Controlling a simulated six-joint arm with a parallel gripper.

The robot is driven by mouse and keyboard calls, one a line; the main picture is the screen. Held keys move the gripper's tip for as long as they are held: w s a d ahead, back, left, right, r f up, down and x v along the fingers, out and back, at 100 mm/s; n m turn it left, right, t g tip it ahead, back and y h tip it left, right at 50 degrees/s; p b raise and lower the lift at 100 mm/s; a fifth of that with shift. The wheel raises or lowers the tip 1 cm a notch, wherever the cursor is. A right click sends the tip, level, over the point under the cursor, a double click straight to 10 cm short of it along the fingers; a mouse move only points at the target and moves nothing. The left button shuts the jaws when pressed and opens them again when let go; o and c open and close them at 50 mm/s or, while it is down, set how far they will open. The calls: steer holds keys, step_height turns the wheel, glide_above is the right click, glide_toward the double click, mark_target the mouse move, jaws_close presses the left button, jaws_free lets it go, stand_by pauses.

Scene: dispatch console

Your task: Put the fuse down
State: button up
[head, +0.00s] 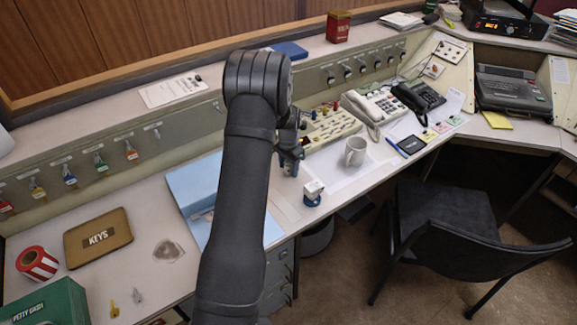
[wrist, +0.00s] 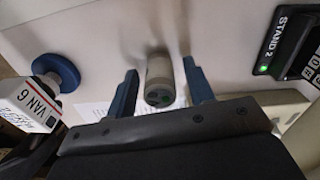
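The fuse (wrist: 160,80) shows in the wrist view as a short grey cylinder with a dark, green-marked end facing the camera. It stands between the two blue fingers of my gripper (wrist: 160,90). A narrow gap shows on each side of it, so the fingers look open around it and apart from it. It seems to rest upright on the pale desk top, though its far end is hard to see. In the head view my gripper (head: 290,163) is low over the desk, partly behind my arm, and I cannot make out the fuse there.
A blue-and-white "VAN 6" block (wrist: 40,100) stands left of the fingers in the wrist view; it also shows in the head view (head: 313,192). A "STAND 2" unit (wrist: 287,42) with a green light is at right. A mug (head: 355,151) and blue folder (head: 192,184) flank my gripper.

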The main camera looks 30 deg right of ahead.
steer(key=shift+r, duration=0.15)
step_height(320, 180, up, 12)
stand_by(0.4)
step_height(320, 180, down, 13)
steer(key=shift+r, duration=2.3)
